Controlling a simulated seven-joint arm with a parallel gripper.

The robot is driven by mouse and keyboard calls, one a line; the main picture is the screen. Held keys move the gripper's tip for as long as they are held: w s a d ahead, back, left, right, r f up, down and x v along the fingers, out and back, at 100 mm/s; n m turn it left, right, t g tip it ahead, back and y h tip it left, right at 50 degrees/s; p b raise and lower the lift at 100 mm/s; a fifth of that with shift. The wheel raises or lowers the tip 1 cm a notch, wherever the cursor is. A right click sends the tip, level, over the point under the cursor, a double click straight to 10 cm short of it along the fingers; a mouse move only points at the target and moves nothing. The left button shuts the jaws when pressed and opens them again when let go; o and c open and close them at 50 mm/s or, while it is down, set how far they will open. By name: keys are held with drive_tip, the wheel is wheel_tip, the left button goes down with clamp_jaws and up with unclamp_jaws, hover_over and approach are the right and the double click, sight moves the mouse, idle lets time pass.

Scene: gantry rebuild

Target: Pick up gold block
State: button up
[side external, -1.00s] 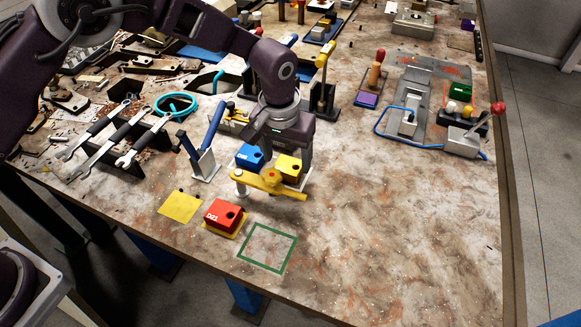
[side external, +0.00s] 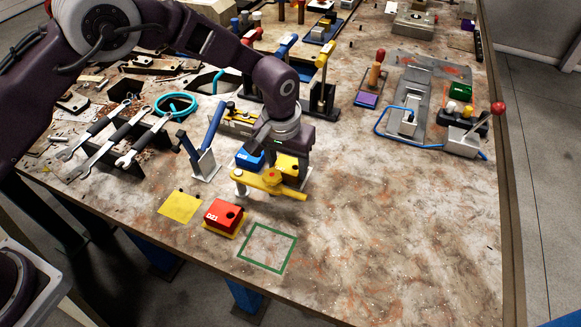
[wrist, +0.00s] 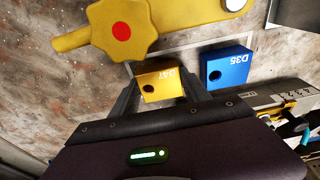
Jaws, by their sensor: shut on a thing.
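The red block D21 (side external: 222,215) sits near the front, between a yellow square (side external: 180,207) and a green outlined square (side external: 267,247). A blue-handled toggle clamp (side external: 208,150) stands left of my gripper. The table's right front is clear.

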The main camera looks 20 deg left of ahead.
sight(287, 166)
drive_tip(key=shift+r, duration=3.75)
